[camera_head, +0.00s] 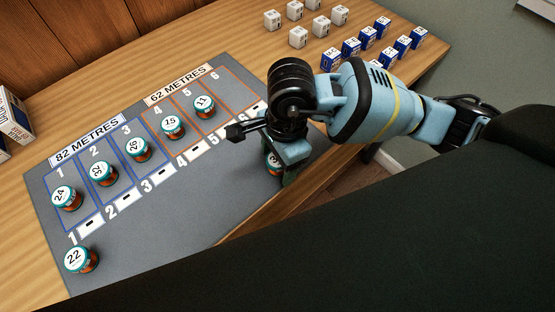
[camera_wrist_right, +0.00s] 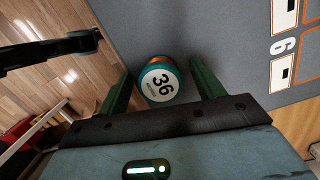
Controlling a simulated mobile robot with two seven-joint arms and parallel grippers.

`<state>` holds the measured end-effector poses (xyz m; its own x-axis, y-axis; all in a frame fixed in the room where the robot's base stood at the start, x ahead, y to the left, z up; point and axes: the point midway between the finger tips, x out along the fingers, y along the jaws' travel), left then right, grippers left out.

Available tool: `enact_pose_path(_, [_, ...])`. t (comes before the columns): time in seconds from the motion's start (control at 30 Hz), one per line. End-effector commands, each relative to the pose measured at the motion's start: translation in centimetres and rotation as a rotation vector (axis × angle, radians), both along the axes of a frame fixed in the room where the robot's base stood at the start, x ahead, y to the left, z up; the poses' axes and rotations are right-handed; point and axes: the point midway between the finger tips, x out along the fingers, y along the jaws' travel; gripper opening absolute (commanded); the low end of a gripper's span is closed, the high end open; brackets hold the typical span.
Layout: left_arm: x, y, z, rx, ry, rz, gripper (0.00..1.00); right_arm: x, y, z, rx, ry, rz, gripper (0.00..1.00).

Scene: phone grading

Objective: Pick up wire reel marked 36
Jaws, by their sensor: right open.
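The wire reel marked 36 (camera_wrist_right: 159,82) stands upright near the mat's edge in the right wrist view, with a white top and teal rim. My right gripper (camera_wrist_right: 162,92) is open, with one green finger on each side of the reel and visible gaps between. In the head view the reel (camera_head: 272,163) is mostly hidden behind my right gripper (camera_head: 280,165). My left gripper is not clearly in the head view.
The grey mat (camera_head: 150,240) has numbered slots. Reels marked 15 (camera_head: 172,126), 11 (camera_head: 204,106) and several others stand in them. Reel 22 (camera_head: 80,259) stands at the front left. White and blue boxes (camera_head: 331,59) stand at the back.

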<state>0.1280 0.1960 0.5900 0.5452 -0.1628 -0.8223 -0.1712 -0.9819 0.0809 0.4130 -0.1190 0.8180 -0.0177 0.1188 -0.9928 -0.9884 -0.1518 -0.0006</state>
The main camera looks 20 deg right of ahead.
Motion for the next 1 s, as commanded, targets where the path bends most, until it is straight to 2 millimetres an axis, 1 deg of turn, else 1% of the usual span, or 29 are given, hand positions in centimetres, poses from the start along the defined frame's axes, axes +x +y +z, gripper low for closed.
enact_pose_path(0.07, [-0.1, 0.0, -0.1, 0.0, 0.002, 0.0, 0.36, 0.0, 0.0, 0.0, 0.0, 0.0, 0.0, 0.67])
enact_pose_path(0.17, [-0.1, 0.0, -0.1, 0.001, 0.003, 0.0, 0.36, 0.0, 0.0, 0.0, 0.0, 0.0, 0.0, 0.56])
enact_pose_path(0.43, [-0.1, 0.0, -0.1, 0.001, 0.003, 0.0, 0.36, 0.0, 0.0, 0.1, 0.0, 0.0, 0.0, 0.2])
enact_pose_path(0.77, [-0.1, 0.0, -0.1, 0.001, 0.004, 0.0, 0.36, 0.0, 0.0, 0.3, 0.001, -0.001, 0.0, 0.19])
enact_pose_path(0.87, [-0.1, 0.0, -0.1, 0.001, 0.004, 0.0, 0.36, 0.1, 0.0, 0.9, 0.001, -0.002, 0.0, 0.19])
enact_pose_path(0.97, [-0.2, 0.0, -0.2, 0.001, 0.004, 0.0, 0.36, 0.1, 0.0, 1.9, 0.0, -0.003, 0.001, 0.19])
enact_pose_path(1.0, [-0.2, 0.0, -0.2, 0.001, 0.005, 0.0, 0.36, 0.1, 0.0, 2.5, 0.001, -0.003, 0.001, 0.19])
